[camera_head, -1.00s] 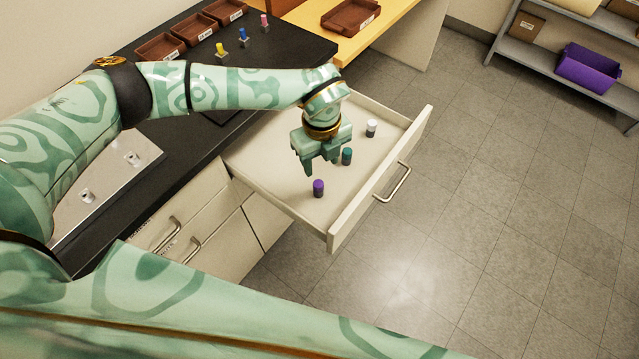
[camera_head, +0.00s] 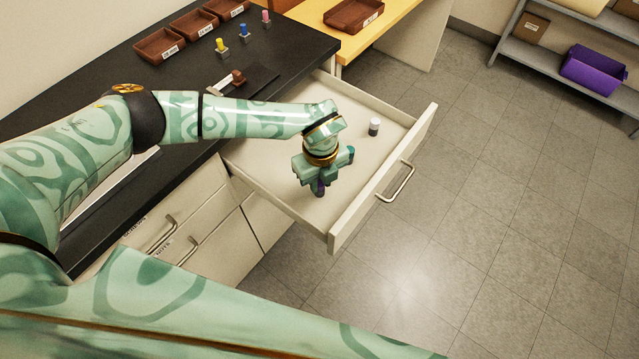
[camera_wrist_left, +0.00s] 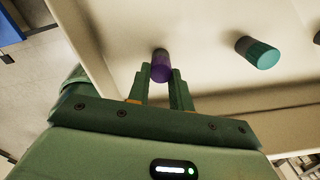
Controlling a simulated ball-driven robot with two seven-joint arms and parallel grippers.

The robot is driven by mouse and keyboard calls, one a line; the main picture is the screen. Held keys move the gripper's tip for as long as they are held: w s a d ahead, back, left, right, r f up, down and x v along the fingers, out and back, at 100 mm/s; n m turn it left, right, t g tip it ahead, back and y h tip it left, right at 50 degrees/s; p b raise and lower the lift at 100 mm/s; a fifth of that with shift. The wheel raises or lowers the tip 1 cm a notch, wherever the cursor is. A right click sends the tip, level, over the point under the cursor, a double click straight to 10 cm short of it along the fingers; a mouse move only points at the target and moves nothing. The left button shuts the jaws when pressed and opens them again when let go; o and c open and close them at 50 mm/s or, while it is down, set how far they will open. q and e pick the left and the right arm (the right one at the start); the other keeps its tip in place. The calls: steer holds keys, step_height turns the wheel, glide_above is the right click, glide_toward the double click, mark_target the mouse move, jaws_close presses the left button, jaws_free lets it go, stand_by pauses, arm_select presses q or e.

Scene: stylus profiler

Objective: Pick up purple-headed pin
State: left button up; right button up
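The purple-headed pin (camera_head: 320,188) stands in the open drawer and is partly covered by my left gripper (camera_head: 316,186) in the head view. In the left wrist view the pin (camera_wrist_left: 161,66) shows between the two fingertips of my left gripper (camera_wrist_left: 161,78). The fingers are apart, with narrow gaps beside the pin, and do not look closed on it. How deep the pin sits between them is hard to tell. My right gripper is out of view.
The drawer (camera_head: 385,165) also holds a teal-headed pin (camera_head: 351,153), partly hidden behind my gripper, and a white-headed pin (camera_head: 374,126). The teal pin (camera_wrist_left: 257,52) also shows in the left wrist view. Yellow, blue and pink pins stand on the black counter (camera_head: 290,52) beside brown trays.

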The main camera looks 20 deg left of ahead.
mark_target(320, 185)
arm_select(q)
jaws_close()
steer(key=shift+r, duration=0.25)
step_height(320, 185, up, 4)
steer(key=shift+s+f+p, duration=0.1)
steer(key=shift+f+p, duration=0.15)
steer(key=shift+p, duration=0.55)
steer(key=s+r+p, duration=0.3)
steer(key=s+r, duration=0.6)
steer(key=s, duration=0.4)
steer(key=shift+s+p, duration=0.4)
steer(key=shift+d, duration=0.1)
